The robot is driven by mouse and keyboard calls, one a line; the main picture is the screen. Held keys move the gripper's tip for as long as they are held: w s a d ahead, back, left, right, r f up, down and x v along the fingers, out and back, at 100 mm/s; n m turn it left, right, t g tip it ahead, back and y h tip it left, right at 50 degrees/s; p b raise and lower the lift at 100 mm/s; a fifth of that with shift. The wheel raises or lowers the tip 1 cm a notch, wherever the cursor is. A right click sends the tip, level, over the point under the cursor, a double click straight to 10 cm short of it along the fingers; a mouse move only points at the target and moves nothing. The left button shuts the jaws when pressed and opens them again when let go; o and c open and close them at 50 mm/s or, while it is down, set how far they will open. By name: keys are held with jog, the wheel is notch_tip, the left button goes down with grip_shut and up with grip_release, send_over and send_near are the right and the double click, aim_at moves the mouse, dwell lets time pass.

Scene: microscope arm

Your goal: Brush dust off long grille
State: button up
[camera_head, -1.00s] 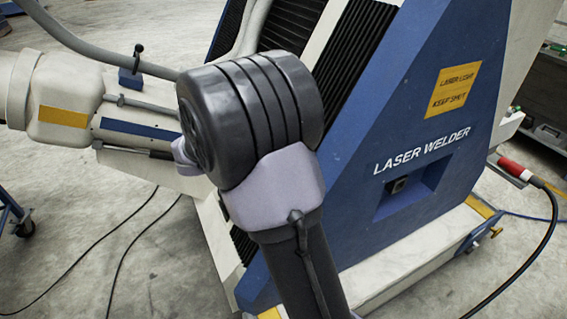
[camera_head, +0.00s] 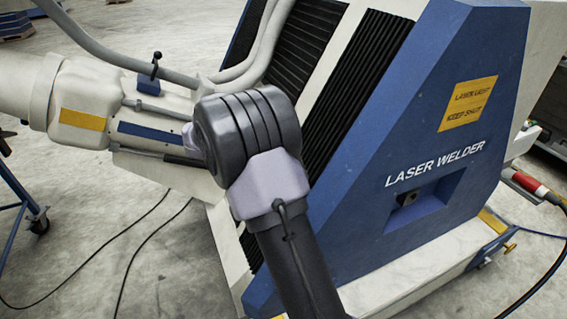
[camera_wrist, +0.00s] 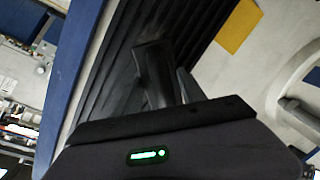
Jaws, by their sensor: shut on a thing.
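The laser welder (camera_head: 440,110) is a blue and white machine with black slatted grilles. One grille (camera_head: 365,75) runs slantwise beside the blue side panel; another (camera_head: 312,45) lies left of it across a white strip. In the wrist view a black ribbed grille (camera_wrist: 110,85) fills the middle, between a blue edge and a white surface. My gripper (camera_wrist: 168,75) shows there in front of the grille, its dark fingers shut on a dark thing, apparently the brush. Its outline and any contact with the slats are unclear. In the head view my arm hides the gripper. I cannot make out dust clearly.
A white machine arm (camera_head: 90,100) with a yellow label and grey hoses (camera_head: 130,60) stand at the left. A blue wheeled stand (camera_head: 25,205) is at the left edge. Black cables lie on the open concrete floor (camera_head: 90,240). A red connector (camera_head: 528,182) is at the right.

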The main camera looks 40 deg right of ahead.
jog(key=w+f, duration=0.2)
jog(key=w, duration=0.3)
jog(key=s+a+b, duration=0.1)
jog(key=s+a, duration=0.2)
jog(key=s, duration=1)
dwell(0.9)
jog(key=shift+s+r, duration=0.1)
jog(key=p+v, duration=0.2)
jog(key=v, duration=0.4)
jog(key=shift+w+f, duration=0.25)
jog(key=shift+w, duration=0.15)
jog(key=shift+a, duration=0.2)
